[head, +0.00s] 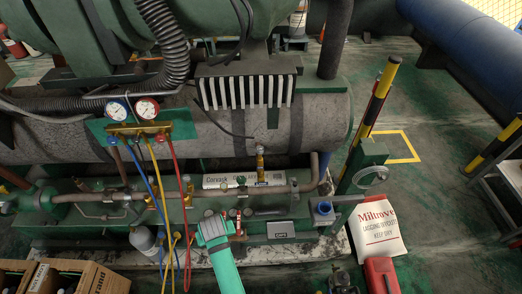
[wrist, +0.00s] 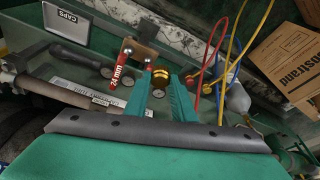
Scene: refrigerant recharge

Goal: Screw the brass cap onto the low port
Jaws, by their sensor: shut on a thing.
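My gripper (wrist: 163,88) shows in the wrist view with two teal fingers closed around the brass cap (wrist: 160,77). The cap is round and ribbed and sits near the fingertips. In the head view my gripper (head: 212,222) is over the front edge of the green skid, and the cap is hidden there. Small round fittings lie just beyond the fingers in the wrist view. I cannot tell which is the low port, or whether the cap touches one.
A red 24 mm tool (wrist: 117,75) stands close beside the fingers. A plate marked CAPS (wrist: 68,22) is near it. Red, yellow and blue hoses hang from the gauge manifold (head: 138,128), left of my gripper. A pipe (head: 140,197) runs behind. Open floor (head: 440,220) lies right.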

